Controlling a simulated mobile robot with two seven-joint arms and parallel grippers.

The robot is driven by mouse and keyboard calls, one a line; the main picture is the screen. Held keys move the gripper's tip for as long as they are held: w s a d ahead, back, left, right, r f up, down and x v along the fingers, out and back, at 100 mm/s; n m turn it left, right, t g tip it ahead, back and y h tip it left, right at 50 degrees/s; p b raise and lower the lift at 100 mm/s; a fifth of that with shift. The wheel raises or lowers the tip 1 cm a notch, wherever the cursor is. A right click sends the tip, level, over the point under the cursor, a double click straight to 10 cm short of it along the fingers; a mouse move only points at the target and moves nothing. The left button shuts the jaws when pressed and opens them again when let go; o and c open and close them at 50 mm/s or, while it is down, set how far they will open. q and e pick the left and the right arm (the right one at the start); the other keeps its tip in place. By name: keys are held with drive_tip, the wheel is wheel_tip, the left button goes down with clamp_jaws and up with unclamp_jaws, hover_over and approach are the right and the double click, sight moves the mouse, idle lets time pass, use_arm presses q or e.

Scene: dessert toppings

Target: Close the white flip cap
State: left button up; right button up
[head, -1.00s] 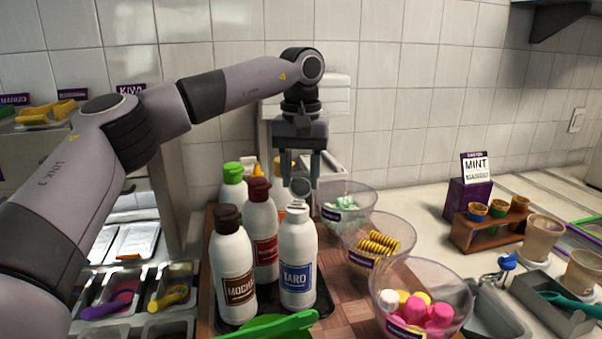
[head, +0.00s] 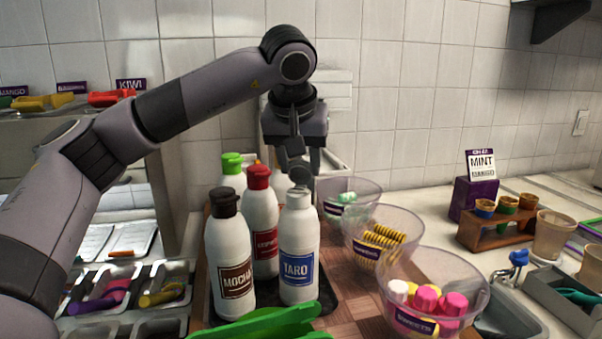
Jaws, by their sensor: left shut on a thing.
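The fingers partly hide the lid's edges. My right gripper is not in view.
A brown-capped MOCHA bottle (head: 230,266), a red-capped bottle (head: 262,222) and a green-capped bottle (head: 232,170) crowd the left side. Clear bowls, including one of sweets (head: 478,304), stand to the right. A green object (head: 262,324) lies in front.

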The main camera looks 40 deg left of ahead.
use_arm(q)
drive_tip(key=shift+s+d+t+y+b, duration=0.15)
drive_tip(key=shift+s+t+y+b, duration=0.15)
drive_tip(key=shift+t+b, duration=0.4)
drive_tip(key=o, duration=1.1)
drive_tip(key=shift+v, duration=3.55)
